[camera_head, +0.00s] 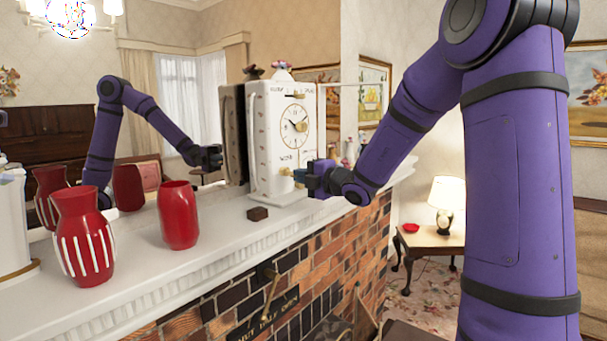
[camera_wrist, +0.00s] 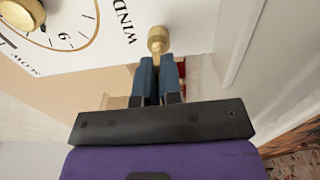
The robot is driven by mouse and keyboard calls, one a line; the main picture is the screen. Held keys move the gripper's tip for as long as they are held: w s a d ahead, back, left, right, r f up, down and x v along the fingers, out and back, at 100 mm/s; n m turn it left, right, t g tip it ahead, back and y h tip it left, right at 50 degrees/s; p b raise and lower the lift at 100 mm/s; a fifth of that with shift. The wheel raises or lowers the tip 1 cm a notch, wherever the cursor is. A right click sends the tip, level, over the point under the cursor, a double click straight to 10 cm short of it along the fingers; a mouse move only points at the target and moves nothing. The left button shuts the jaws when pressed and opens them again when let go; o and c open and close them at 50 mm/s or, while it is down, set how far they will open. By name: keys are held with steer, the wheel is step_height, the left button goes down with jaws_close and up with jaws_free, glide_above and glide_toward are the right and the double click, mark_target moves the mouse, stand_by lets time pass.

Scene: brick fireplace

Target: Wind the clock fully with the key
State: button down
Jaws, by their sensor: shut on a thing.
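The white clock (camera_head: 265,150) stands upright on the mantel, its round dial with a gold ring facing right. In the wrist view the clock face (camera_wrist: 95,35) appears turned on its side, with the words "WIND" and "SLOW" on it. A brass key (camera_wrist: 158,38) sits at the face beside the word "WIND". My gripper (camera_wrist: 158,75) is shut on the key, its two blue fingers close together at it. In the head view my gripper (camera_head: 308,178) is at the lower front of the clock. The key's held part is hidden between the fingers.
The white mantel (camera_head: 220,225) carries two red vases (camera_head: 84,240) (camera_head: 178,215) and a small dark brown block (camera_head: 258,213). A mirror behind reflects my arm and the clock. A brass lever (camera_head: 271,288) is on the brick front below. A side table (camera_head: 430,238) with a lamp stands at right.

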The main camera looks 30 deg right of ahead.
steer(key=m, duration=0.4)
steer(key=shift+a+r+m, duration=0.1)
steer(key=shift+a+m, duration=0.05)
steer(key=shift+m, duration=0.15)
steer(key=m, duration=0.4)
steer(key=shift+w+m, duration=0.1)
steer(key=shift+m, duration=0.2)
steer(key=c, duration=1.2)
jaws_free()
steer(key=shift+w+a, duration=0.1)
steer(key=shift+w, duration=0.05)
steer(key=o, duration=0.5)
steer(key=shift+c, duration=0.2)
